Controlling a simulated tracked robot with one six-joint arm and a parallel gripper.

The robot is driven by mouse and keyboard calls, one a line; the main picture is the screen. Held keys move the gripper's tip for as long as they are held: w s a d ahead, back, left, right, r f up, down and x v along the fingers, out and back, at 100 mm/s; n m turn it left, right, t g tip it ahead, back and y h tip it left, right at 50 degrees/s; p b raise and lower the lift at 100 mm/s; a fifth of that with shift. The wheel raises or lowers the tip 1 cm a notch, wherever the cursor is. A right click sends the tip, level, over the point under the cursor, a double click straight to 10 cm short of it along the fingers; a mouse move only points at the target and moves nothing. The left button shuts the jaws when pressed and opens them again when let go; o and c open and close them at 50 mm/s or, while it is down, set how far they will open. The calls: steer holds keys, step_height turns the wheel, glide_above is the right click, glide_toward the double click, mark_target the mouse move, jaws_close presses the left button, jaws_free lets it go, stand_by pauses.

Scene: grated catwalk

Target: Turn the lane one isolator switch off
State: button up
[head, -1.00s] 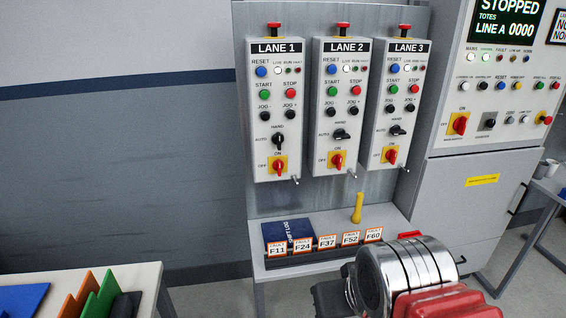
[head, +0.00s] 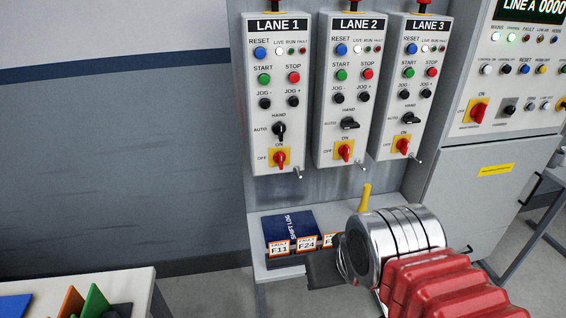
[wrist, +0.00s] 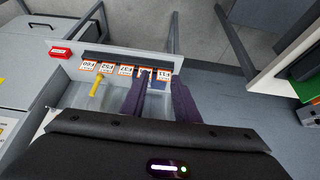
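The lane one isolator (head: 280,159) is a red rotary handle on a yellow plate, low on the LANE 1 panel (head: 257,108) in the head view. Its handle stands about upright, toward the ON label; OFF is marked at its left. My gripper (head: 322,268) is a dark shape in the head view, below and right of the isolator and apart from it. In the wrist view my gripper (wrist: 161,88) shows two dark fingers spread apart with nothing held between them. The isolator is not in the wrist view.
LANE 2 (head: 346,108) and LANE 3 (head: 410,108) panels stand alongside with similar switches. Below is a shelf with a blue shift log (head: 290,228), fault tags (wrist: 125,70) and a yellow-handled object (head: 365,197). A control cabinet (head: 480,200) stands right. A small metal peg (head: 299,173) juts beside the isolator.

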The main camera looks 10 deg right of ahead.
steer(key=shift+w, duration=0.15)
steer(key=w+f+t, duration=0.2)
steer(key=w+t, duration=0.4)
steer(key=w, duration=0.9)
steer(key=w+f+t, duration=0.3)
steer(key=w+t, duration=0.3)
steer(key=w, duration=0.9)
steer(key=shift+w+a+f, duration=0.15)
steer(key=shift+a+f, duration=0.05)
steer(key=shift+f, duration=0.15)
